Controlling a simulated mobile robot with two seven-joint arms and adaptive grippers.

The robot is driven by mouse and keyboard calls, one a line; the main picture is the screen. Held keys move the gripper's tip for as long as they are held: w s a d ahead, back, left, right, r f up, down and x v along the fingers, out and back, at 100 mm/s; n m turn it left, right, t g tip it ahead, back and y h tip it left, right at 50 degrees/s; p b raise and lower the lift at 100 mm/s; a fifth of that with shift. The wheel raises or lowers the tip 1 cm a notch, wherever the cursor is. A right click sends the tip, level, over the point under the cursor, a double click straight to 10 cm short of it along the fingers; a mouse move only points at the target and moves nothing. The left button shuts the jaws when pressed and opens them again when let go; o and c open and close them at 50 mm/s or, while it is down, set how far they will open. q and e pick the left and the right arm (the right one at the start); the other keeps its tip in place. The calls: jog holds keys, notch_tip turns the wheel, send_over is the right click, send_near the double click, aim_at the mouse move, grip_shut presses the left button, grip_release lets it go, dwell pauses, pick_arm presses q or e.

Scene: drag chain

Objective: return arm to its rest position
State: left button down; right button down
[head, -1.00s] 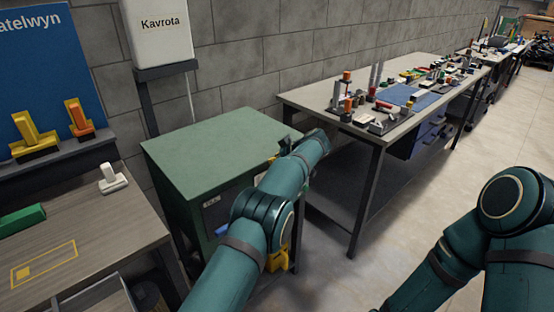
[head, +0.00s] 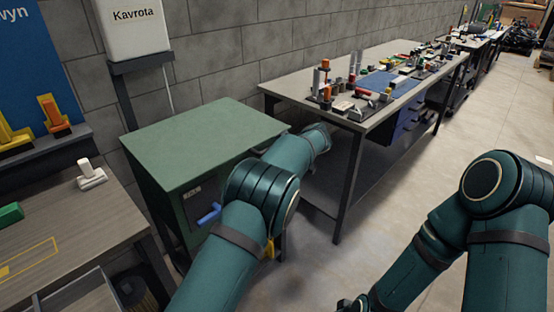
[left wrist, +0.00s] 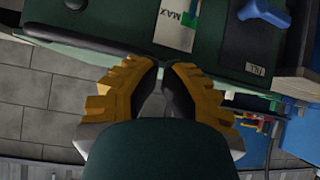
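My left arm (head: 262,195) reaches from the bottom of the head view past the front of the green cabinet (head: 200,135). Its gripper is mostly hidden behind the arm there. The cabinet's dark front lies beyond the fingers, with a blue handle (left wrist: 264,14). That handle also shows in the head view (head: 209,214). My right arm (head: 485,215) is bent at the right; its gripper (head: 352,304) is cut off at the bottom edge.
A wooden-topped table (head: 100,220) stands at the left with a white part (head: 90,175) on it. A long workbench (head: 290,86) with several parts stands at the back right. Concrete floor (head: 400,190) is open between the bench and my right arm.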

pick_arm(q)
jog(key=s+a+f+m+g+h, duration=0.25)
jog(key=s+f, duration=0.45)
jog(key=f, duration=0.4)
jog(key=s+a+f+m+g+h, duration=0.2)
jog(key=s+f+m+h, duration=0.15)
jog(key=s+f, duration=0.5)
jog(key=s+f+m+h, duration=0.2)
jog(key=s+h, duration=0.1)
jog(key=s, duration=1)
jog(key=s+d+f+m+h, duration=0.1)
jog(key=s+f+m+h, duration=0.1)
jog(key=s, duration=1)
jog(key=shift+s+f+h, duration=0.2)
jog(key=shift+s+h, duration=0.15)
jog(key=shift+h, duration=0.05)
